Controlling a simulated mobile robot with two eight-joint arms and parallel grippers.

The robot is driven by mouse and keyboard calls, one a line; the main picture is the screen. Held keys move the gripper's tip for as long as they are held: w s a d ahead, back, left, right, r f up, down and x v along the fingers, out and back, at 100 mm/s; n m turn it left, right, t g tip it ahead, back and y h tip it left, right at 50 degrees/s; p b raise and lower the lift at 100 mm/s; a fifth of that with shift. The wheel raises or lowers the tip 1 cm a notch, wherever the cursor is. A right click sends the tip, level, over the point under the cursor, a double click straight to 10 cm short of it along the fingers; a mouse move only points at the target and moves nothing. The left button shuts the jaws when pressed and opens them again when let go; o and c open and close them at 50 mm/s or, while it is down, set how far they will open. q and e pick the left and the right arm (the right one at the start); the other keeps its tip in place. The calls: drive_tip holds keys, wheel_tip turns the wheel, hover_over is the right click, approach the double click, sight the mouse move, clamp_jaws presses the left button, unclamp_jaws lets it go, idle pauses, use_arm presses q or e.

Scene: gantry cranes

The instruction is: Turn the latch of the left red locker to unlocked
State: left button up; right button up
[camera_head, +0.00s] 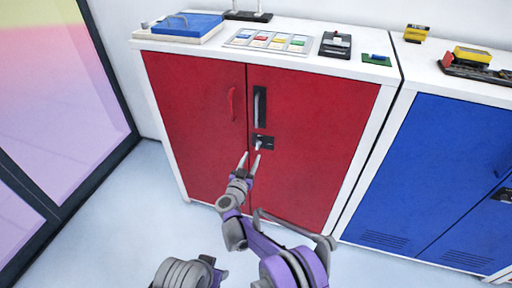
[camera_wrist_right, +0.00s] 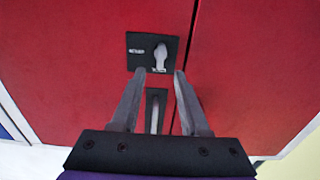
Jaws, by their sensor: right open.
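The left red locker (camera_head: 317,125) has two red doors, both shut. A black latch plate (camera_head: 268,143) with a small light grey latch knob (camera_head: 258,145) sits on the right door near the middle seam. In the right wrist view the plate (camera_wrist_right: 133,61) carries the knob (camera_wrist_right: 160,56), which stands roughly upright in the picture, and small light marks too small to read. My right gripper (camera_head: 250,157) is open and empty, its fingertips just short of the plate. In the wrist view its fingertips (camera_wrist_right: 160,74) lie either side of the knob's lower end, apparently not touching it. My left gripper is not visible.
A black handle recess (camera_head: 259,107) is above the latch; a red handle (camera_head: 231,103) is on the left door. A blue locker (camera_head: 435,165) stands at the right. A blue case (camera_head: 187,25), tray (camera_head: 270,41) and small items lie on top. Floor at left is clear.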

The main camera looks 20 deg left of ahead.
sight(257, 146)
drive_tip(key=w, duration=0.7)
drive_tip(key=shift+d, duration=0.1)
clamp_jaws()
